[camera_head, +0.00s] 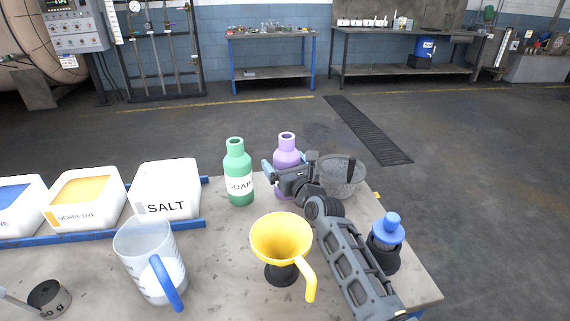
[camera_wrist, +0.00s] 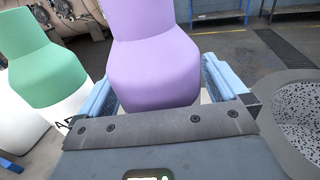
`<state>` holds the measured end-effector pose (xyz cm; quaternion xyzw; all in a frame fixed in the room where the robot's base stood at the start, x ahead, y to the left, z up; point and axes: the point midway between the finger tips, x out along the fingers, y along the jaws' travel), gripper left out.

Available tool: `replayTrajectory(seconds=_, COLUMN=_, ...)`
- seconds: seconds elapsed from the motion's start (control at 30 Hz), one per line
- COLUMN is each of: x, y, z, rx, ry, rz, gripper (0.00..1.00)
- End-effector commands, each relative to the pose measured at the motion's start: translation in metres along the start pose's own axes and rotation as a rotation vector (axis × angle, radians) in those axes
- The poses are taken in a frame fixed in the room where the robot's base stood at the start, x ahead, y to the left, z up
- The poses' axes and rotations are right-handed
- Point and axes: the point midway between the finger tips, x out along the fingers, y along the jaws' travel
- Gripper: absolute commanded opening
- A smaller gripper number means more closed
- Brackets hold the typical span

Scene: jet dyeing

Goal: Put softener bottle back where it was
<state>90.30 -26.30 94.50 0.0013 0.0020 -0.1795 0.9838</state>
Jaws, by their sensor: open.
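The purple bottle (camera_head: 287,143), which I take to be the softener bottle, stands upright on the table next to the green SOAP bottle (camera_head: 238,170). Its label is not visible. My gripper (camera_head: 277,173) is at the purple bottle and hides part of its lower body. In the wrist view, the purple bottle (camera_wrist: 155,62) is between the two blue fingers of my gripper (camera_wrist: 158,90). The jaws are open around it. The base of the bottle is hidden behind my gripper. The green bottle (camera_wrist: 38,65) also shows at the left there.
A grey speckled basket (camera_head: 343,178) stands close to the right of my gripper. A yellow funnel (camera_head: 282,240), a clear jug (camera_head: 140,255) and a blue-topped item (camera_head: 388,230) stand nearer. A white SALT tub (camera_head: 167,190) is at the left. Bare table lies between the jug and funnel.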

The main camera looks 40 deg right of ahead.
Motion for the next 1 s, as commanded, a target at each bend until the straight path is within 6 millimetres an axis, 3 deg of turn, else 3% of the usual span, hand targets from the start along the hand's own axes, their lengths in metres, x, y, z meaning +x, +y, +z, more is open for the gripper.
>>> replayTrajectory(seconds=0.17, x=-0.012, y=0.000, z=0.001, rx=0.000, ry=0.002, rz=0.000, gripper=1.00)
replayTrajectory(seconds=0.5, x=-0.078, y=0.000, z=0.002, rx=-0.001, ry=0.002, rz=0.000, gripper=1.00)
replayTrajectory(seconds=0.7, x=-0.108, y=0.000, z=0.002, rx=0.001, ry=0.001, rz=0.000, gripper=1.00)
replayTrajectory(seconds=1.0, x=-0.121, y=0.000, z=0.002, rx=0.000, ry=0.000, rz=0.000, gripper=1.00)
